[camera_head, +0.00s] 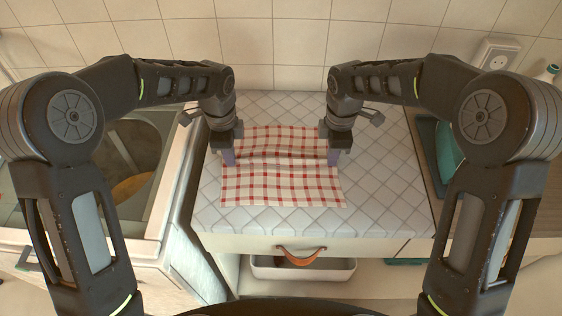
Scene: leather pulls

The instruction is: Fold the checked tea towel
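The red-and-white checked tea towel (280,187) lies on the tiled worktop, its near part flat. A raised crease runs across its middle, between my two grippers. My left gripper (229,157) points down at the towel's left edge, at one end of the crease. My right gripper (334,157) points down at the right edge, at the other end. The fingers of each overlap in this view, so I cannot tell whether they are open or shut on the cloth. My grippers hide small parts of both side edges.
The light tiled worktop (385,205) is clear around the towel. A drawer with a leather pull (298,256) is below its front edge, above a white bin (330,272). An open-topped unit with a round basin (130,150) is left; a teal item (447,150) is right. A tiled wall stands behind.

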